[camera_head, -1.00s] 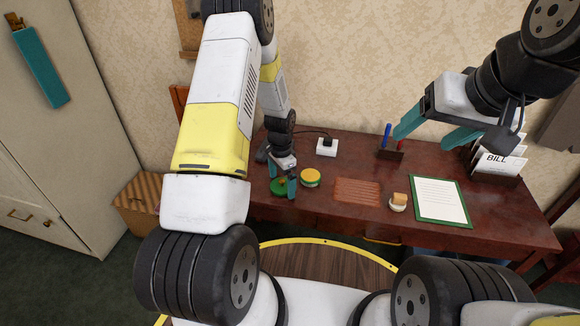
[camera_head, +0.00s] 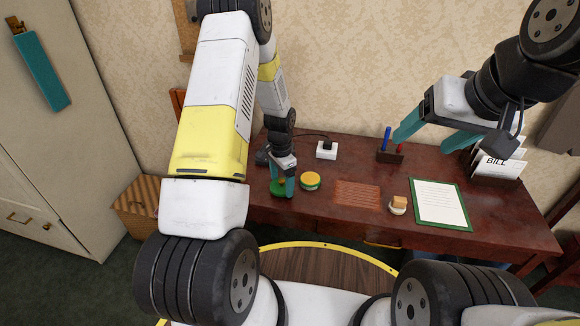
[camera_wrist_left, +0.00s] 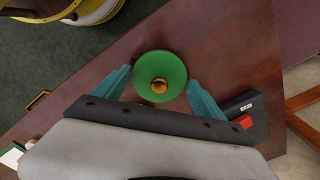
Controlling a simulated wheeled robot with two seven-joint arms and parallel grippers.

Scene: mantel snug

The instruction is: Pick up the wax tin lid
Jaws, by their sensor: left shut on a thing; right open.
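The wax tin lid (camera_wrist_left: 160,78) is a round green disc with a brass-coloured knob at its middle. It is near the left end of the desk, partly hidden by my gripper in the head view (camera_head: 275,188). My left gripper (camera_head: 283,188) points down over it and is shut on it, with one teal finger at each side in the left wrist view (camera_wrist_left: 158,82). A green tin with a yellow top (camera_head: 310,180) stands just to the right. My right gripper (camera_head: 425,140) is open and empty above the desk's back right.
The dark red desk (camera_head: 340,215) also holds a white block with a cable (camera_head: 326,150), a pen holder (camera_head: 391,156), a ribbed brown mat (camera_head: 357,193), a small block (camera_head: 399,203), a green-edged paper board (camera_head: 440,203) and a letter rack (camera_head: 495,165). A striped box (camera_head: 135,207) stands left.

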